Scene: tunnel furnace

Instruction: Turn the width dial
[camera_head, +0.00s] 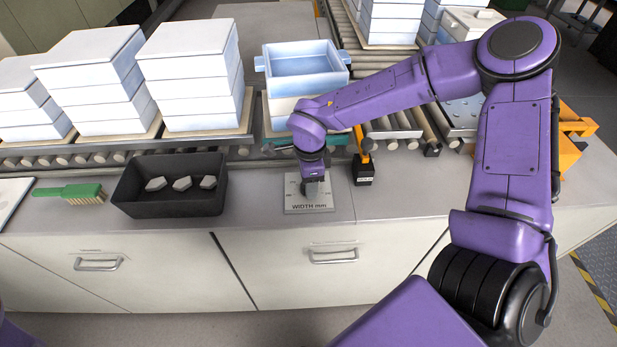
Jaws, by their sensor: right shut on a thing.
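The width dial's grey plate (309,205), lettered "WIDTH mm", lies on the counter near its front edge, right of the black tray. My right gripper (316,186) points down over the middle of this plate and is shut on the dial's knob. The knob itself is mostly hidden by the gripper, so its setting cannot be read. My left gripper is not in view; only a bit of purple arm shows at the bottom left corner.
A black tray (125,196) with several grey pieces and a green brush (68,192) lie left of the plate. An orange-and-black post (363,170) stands close on its right. Behind runs a roller conveyor (110,157) with stacked white boxes (192,75) and a blue open box (303,62).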

